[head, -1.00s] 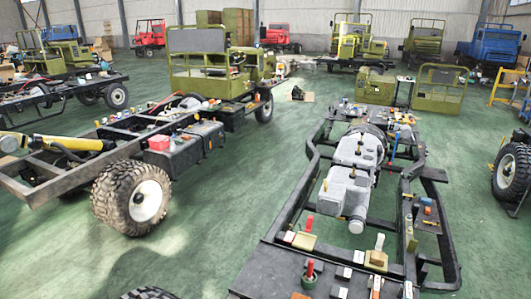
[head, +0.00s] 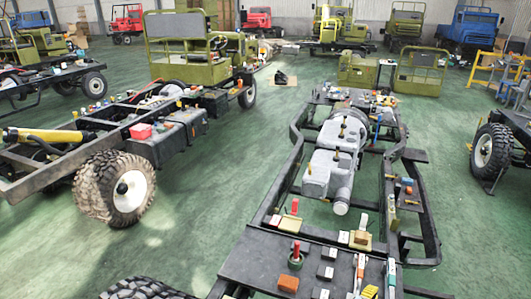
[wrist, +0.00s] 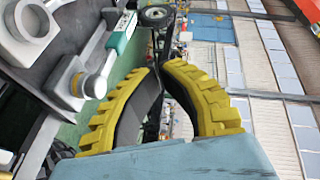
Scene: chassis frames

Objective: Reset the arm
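My gripper (wrist: 159,70) shows in the wrist view, with two curved yellow toothed fingers that have dark inner faces. Its fingertips come almost together, with only a thin gap between them and nothing held there. A blue-grey part of my own fills the bottom of that view. My arm and gripper do not show in the head view.
A black chassis frame (head: 431,235) with a grey engine and gearbox (head: 328,160) stands at centre right, with switches and small blocks on its near plate. Another chassis with a big wheel (head: 118,188) stands at left. Green floor (head: 235,160) between them is clear.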

